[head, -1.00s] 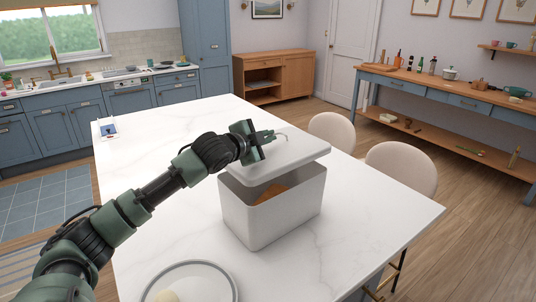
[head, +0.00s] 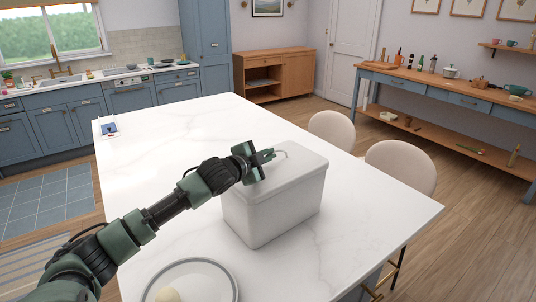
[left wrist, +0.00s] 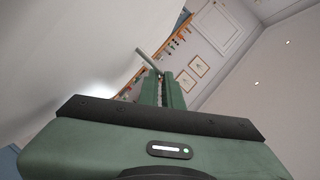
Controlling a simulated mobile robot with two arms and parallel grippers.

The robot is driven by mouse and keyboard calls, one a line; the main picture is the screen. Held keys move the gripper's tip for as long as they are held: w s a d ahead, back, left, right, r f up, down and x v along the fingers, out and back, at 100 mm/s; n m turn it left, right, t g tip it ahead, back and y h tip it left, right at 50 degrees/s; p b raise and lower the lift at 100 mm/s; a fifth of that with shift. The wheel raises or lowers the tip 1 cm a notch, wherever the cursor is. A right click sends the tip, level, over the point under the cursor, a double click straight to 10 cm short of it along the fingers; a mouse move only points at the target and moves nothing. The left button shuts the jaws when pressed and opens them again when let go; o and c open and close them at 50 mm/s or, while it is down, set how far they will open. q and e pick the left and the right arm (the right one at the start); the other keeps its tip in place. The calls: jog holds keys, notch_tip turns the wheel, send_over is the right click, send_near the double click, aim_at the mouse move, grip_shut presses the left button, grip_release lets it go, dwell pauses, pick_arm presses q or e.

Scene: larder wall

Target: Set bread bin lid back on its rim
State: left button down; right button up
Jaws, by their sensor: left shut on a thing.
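The white bread bin (head: 272,214) stands on the marble island. Its white lid (head: 300,167) lies level over the top, lined up with the walls, and no gap shows along the two visible sides. The far side of the rim is hidden. My left gripper (head: 267,155) is shut on the lid's thin handle (head: 282,148), above the lid. In the left wrist view the gripper's green fingers (left wrist: 165,90) hold the handle (left wrist: 148,58), and the pale lid (left wrist: 70,45) fills the upper left. My right gripper is not in view.
A plate (head: 190,284) with a pale round item lies at the island's near edge. A small stand (head: 108,127) is at the far left corner. Two chairs (head: 333,131) stand along the right side. Much of the marble top (head: 180,128) is clear.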

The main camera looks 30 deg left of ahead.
pick_arm(q)
jog(key=shift+f, duration=0.25)
jog(key=c, duration=1.6)
grip_release()
jog(key=shift+f, duration=0.1)
